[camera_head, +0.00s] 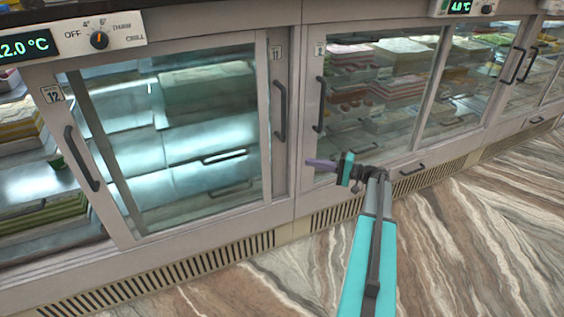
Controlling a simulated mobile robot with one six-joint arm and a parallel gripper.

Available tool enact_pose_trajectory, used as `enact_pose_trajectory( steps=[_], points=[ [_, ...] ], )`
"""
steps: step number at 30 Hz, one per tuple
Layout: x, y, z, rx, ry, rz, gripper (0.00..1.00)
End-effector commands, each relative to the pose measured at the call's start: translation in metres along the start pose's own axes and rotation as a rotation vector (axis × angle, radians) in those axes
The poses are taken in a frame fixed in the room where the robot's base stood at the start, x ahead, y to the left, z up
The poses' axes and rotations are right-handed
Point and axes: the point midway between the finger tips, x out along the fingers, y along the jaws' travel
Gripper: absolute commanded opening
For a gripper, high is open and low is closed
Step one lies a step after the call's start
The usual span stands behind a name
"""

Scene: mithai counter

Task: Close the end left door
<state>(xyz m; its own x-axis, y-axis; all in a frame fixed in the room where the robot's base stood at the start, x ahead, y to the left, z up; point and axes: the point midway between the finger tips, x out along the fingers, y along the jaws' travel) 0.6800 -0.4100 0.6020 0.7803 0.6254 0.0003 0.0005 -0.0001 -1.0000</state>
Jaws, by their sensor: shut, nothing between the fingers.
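The end left door (52,135), labelled 12, is a pale-framed sliding glass door with a dark vertical handle (80,158) near its left edge. It stands slid to the right, overlapping the door labelled 11 (277,160), and leaves a gap at its left where trays and a shelf show. My gripper (310,163), with purple fingers and a teal body, is shut and empty. It points left, in front of the lower part of the neighbouring cabinet, well right of the door 12 handle and apart from it.
The door 11 handle (281,110) and another door handle (320,104) are close to my gripper. A control panel with a knob (99,40) is above door 12. Vent grilles (160,277) run along the base. The marble-patterned floor (470,240) is clear.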

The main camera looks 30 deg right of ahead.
Motion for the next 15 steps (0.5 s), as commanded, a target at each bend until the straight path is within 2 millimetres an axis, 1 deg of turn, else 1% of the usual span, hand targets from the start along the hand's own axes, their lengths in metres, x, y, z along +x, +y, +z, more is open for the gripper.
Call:
enact_pose_trajectory(
  steps=[5,8,11,15],
  points=[
    [0.005,0.0,0.0,0.0,-0.002,0.0,0.0],
    [0.012,0.001,0.001,0.0,-0.002,0.0,0.0],
    [0.022,0.001,0.0,0.0,-0.001,0.0,0.0],
    [0.04,0.001,0.001,0.0,-0.003,0.0,0.0]
  ],
)
